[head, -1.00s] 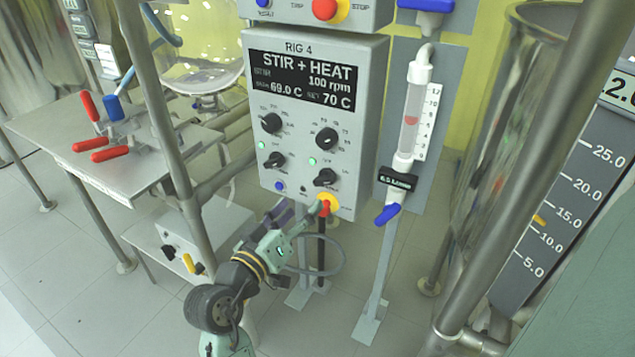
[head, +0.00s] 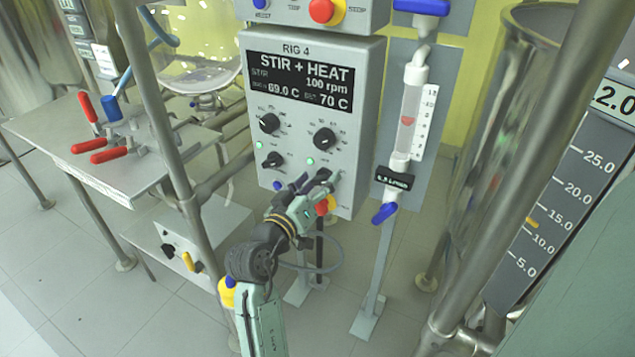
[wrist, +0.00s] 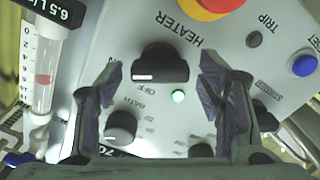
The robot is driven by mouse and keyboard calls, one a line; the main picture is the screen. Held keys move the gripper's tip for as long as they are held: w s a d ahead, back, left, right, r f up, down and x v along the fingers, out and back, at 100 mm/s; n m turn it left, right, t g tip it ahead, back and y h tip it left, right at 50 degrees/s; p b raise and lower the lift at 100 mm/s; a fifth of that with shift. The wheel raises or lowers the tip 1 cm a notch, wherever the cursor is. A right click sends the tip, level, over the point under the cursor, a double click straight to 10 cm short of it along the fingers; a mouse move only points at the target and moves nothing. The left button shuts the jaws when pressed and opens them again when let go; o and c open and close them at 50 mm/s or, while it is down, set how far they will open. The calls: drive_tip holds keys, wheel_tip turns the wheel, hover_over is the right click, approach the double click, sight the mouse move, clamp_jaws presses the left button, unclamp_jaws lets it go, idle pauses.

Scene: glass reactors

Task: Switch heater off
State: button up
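The heater knob (wrist: 160,65) is a black bar knob beside the upside-down HEATER label on the grey control box. It lies across the wrist view, with a white mark toward its left end. The word OFF stands just below it there. My gripper (wrist: 160,62) is open, with one finger on each side of the knob and gaps on both sides. In the head view my gripper (head: 312,196) is at the lower right of the control box (head: 359,120) and partly hides the knob. A lit green lamp (wrist: 179,96) sits beside the knob. The display (head: 302,82) reads STIR + HEAT, 69.0 C, set 70 C.
A red and yellow button (wrist: 213,6) sits close to the knob. The bath knob (wrist: 121,126) is near the left finger. A flow tube with a blue valve (head: 385,212) stands right of the box. A steel post (head: 172,140) stands to the left.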

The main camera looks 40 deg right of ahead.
drive_tip(key=c, duration=1)
drive_tip(key=shift+c, duration=0.2)
drive_tip(key=shift+n+p, duration=0.35)
drive_tip(key=shift+n, duration=0.05)
drive_tip(key=n+p, duration=0.2)
drive_tip(key=shift+r+n, duration=0.15)
drive_tip(key=shift+n, duration=0.25)
drive_tip(key=n+p, duration=0.2)
drive_tip(key=shift+n+p, duration=0.3)
drive_tip(key=shift+p, duration=0.1)
drive_tip(key=n+p, duration=0.3)
drive_tip(key=n, duration=0.1)
drive_tip(key=shift+w+n+p, duration=0.1)
drive_tip(key=shift+n+p, duration=0.2)
drive_tip(key=shift+p, duration=0.1)
drive_tip(key=shift+f+n+p, duration=0.3)
drive_tip(key=shift+n+p, duration=0.2)
drive_tip(key=shift+n, duration=0.1)
